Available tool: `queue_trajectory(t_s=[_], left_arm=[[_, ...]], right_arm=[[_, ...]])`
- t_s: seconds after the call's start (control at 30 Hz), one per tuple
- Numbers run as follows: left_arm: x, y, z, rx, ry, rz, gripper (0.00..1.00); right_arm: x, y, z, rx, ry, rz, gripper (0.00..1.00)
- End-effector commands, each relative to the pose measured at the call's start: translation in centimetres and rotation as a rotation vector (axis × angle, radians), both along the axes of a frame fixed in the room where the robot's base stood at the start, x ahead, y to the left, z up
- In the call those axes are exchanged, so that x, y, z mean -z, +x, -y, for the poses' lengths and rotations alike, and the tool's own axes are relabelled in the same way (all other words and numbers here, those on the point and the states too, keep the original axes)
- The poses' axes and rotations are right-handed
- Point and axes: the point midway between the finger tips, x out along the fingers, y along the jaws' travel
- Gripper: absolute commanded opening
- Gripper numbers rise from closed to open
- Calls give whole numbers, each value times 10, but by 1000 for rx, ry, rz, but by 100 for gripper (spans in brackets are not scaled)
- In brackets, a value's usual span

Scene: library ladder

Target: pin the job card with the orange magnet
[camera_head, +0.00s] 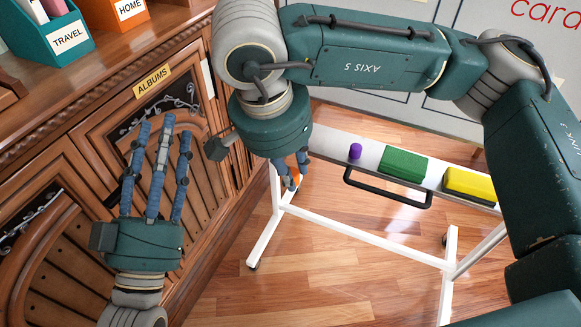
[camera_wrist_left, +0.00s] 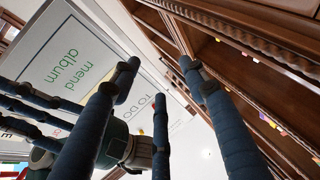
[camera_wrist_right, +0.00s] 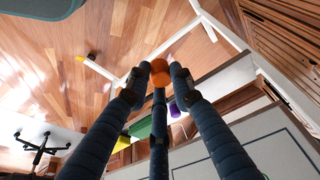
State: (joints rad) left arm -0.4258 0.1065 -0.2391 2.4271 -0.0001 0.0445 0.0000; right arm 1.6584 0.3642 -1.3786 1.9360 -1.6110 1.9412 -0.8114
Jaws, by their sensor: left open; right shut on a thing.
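My right gripper (camera_head: 290,172) is shut on the orange magnet (camera_head: 294,181), left of the board's tray. In the right wrist view the orange magnet (camera_wrist_right: 160,72) shows as a round disc between the fingertips. My left gripper (camera_head: 158,125) is open and empty, fingers spread, in front of the wooden cabinet. In the left wrist view a white panel with green writing "mend album" (camera_wrist_left: 70,65) appears upside down, beside the heading "TO DO" (camera_wrist_left: 150,115). I cannot tell whether that panel is the job card. No other card is clear.
The whiteboard (camera_head: 360,119) stands on a white wheeled frame. Its tray (camera_head: 325,143) holds a purple piece (camera_head: 355,151), a green block (camera_head: 403,165) and a yellow block (camera_head: 469,185). A black handle (camera_head: 385,192) juts out in front. The wooden cabinet (camera_head: 90,150) borders the left; the floor between is clear.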

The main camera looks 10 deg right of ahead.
Motion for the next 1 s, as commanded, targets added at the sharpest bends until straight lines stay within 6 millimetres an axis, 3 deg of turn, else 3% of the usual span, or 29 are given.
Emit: queue_trajectory(t_s=[1.0], left_arm=[[40, 13, -2, -12, 49, -183, 44]], right_arm=[[-14, 0, 0, 0, 0, 0, 5]])
